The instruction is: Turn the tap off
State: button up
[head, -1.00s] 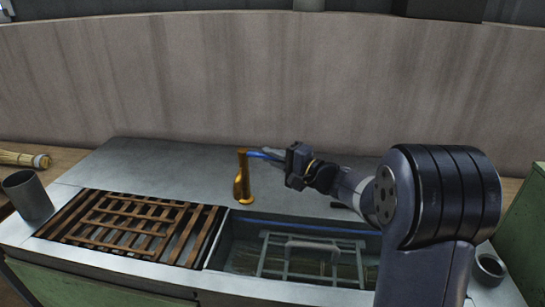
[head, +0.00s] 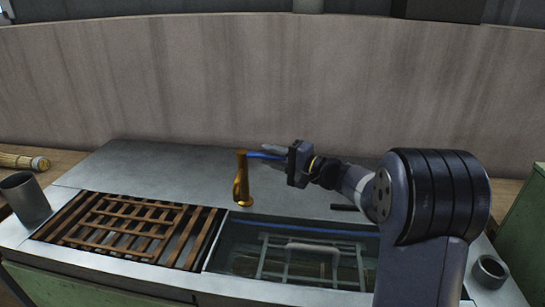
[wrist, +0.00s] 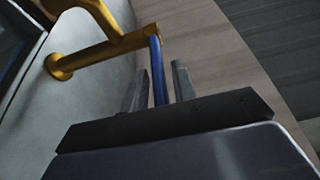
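The brass tap (head: 242,180) stands upright on the metal counter behind the sink basin. Its thin blue lever (head: 262,155) points right from the top of the tap, toward my gripper (head: 275,152). In the wrist view the brass tap (wrist: 100,50) is at upper left and the blue lever (wrist: 157,70) runs down between the two fingers of my gripper (wrist: 159,78). The fingers are apart, one on each side of the lever, with visible gaps. I cannot make out any water stream from the tap.
The sink basin (head: 222,255) holds a rack with a handle (head: 312,247). Left of it is a brown slatted grate (head: 125,225). A grey cup (head: 27,197) stands at far left and a short grey cylinder (head: 489,270) at right. A wall (head: 180,80) rises behind the counter.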

jog(key=shift+o, duration=0.5)
jog(key=shift+d, duration=0.1)
jog(key=v, duration=1)
jog(key=shift+s+d+b, duration=0.15)
jog(key=shift+d+b, duration=0.1)
jog(key=shift+b, duration=0.05)
jog(key=x, duration=1)
jog(key=shift+a+p, duration=0.3)
jog(key=shift+a+r, duration=0.1)
jog(key=shift+a, duration=0.1)
jog(key=shift+s+m+t+h+p, duration=0.25)
jog(key=shift+m+t+h+p, duration=0.25)
jog(key=shift+t, duration=0.3)
